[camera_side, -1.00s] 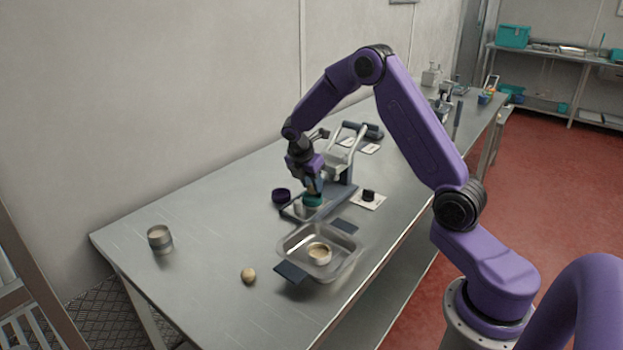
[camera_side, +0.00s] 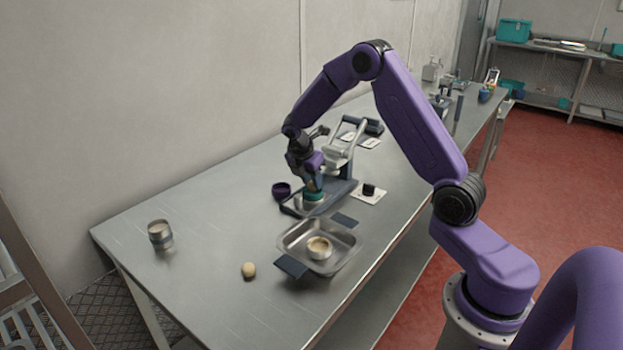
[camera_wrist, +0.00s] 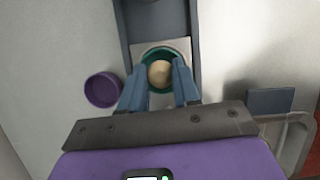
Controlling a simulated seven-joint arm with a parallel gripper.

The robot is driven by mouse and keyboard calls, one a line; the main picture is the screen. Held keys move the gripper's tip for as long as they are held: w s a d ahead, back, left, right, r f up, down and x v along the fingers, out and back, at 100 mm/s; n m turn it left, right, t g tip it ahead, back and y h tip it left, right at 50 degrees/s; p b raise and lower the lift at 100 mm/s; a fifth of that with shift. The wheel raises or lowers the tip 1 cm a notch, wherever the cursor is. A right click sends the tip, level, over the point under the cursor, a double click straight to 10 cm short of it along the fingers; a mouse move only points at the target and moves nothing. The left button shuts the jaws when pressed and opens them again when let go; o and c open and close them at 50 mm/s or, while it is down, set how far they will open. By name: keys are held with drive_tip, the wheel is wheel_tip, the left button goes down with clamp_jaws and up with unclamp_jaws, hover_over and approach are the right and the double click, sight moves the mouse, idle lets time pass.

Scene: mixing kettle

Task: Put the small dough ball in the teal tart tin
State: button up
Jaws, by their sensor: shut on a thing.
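The teal tart tin (camera_side: 314,198) sits on the plate of the hand press and also shows in the wrist view (camera_wrist: 147,83). My gripper (camera_side: 313,186) is lowered over it, fingers pointing down. In the wrist view my fingertips (camera_wrist: 159,76) flank the small pale dough ball (camera_wrist: 160,71) and are shut on it. The ball appears within the tin's rim; whether it touches the bottom is hidden. In the side view the fingers and tin hide the ball.
A purple tin (camera_side: 281,190) stands left of the press (camera_side: 340,185). A metal tray (camera_side: 345,257) holds a round pale container (camera_side: 319,248). Another dough ball (camera_side: 249,270) and a metal cup (camera_side: 160,235) are on the table at left. The left table area is mostly clear.

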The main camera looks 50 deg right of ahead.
idle(0.3)
drive_tip(key=o, duration=1.5)
drive_tip(key=shift+r, duration=3.55)
